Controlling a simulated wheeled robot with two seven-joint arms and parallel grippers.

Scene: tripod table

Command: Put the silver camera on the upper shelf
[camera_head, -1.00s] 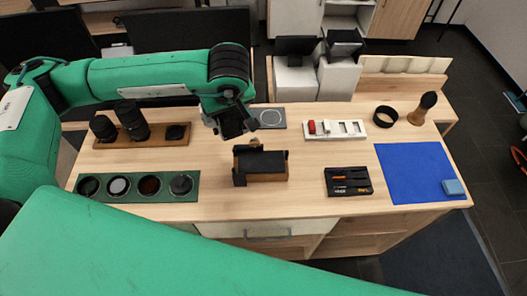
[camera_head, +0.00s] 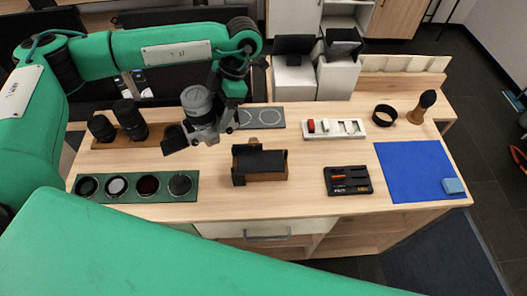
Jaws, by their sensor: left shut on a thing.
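My left gripper (camera_head: 208,130) is raised above the left half of the table, at the end of the arm that comes in from the left. It is shut on a grey thing with a round barrel, which I take for the silver camera (camera_head: 197,101). The barrel points upward; a dark flat part sticks out to the left. The grip itself is partly hidden. Open shelves (camera_head: 345,244) show under the tabletop, right of the drawer; their insides are mostly hidden. My right gripper is not in view.
A brown and black box-like holder (camera_head: 260,163) stands mid-table. A lens stand (camera_head: 125,140), green filter mat (camera_head: 140,192), grey mat (camera_head: 262,118), white battery tray (camera_head: 334,129), black tool case (camera_head: 347,181) and blue cloth (camera_head: 415,170) occupy the tabletop (camera_head: 310,205).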

